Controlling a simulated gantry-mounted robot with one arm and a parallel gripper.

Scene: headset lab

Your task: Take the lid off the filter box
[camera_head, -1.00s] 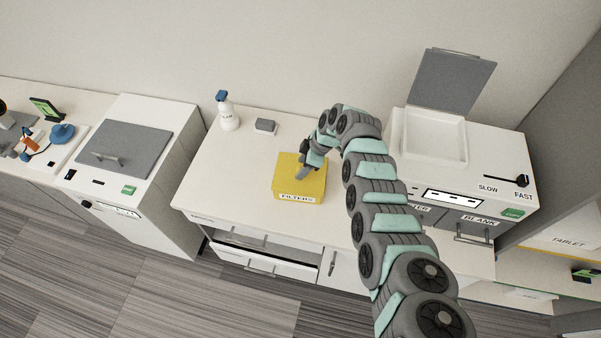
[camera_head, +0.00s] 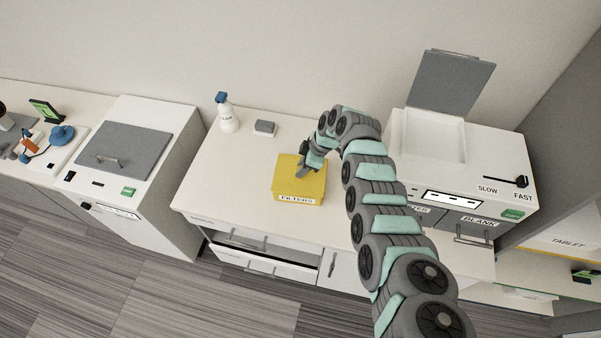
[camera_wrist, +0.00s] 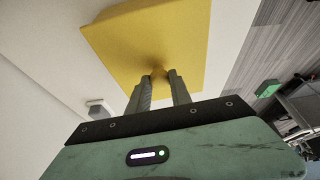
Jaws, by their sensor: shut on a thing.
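The yellow filter box (camera_head: 298,199) with a white "FILTERS" label stands on the white counter. Its yellow lid (camera_head: 287,177) is on top and appears closed on the box. My gripper (camera_head: 300,174) is over the middle of the lid. In the wrist view, the two fingertips of my gripper (camera_wrist: 161,76) are close together on a small yellow knob (camera_wrist: 158,69) at the centre of the lid (camera_wrist: 150,35). The fingers partly hide the knob.
A spray bottle (camera_head: 228,112) and a small grey block (camera_head: 264,128) stand behind the box on the counter (camera_head: 225,180). A white machine (camera_head: 470,150) with a raised grey lid is to the right. Another machine (camera_head: 165,190) is at left. The counter left of the box is clear.

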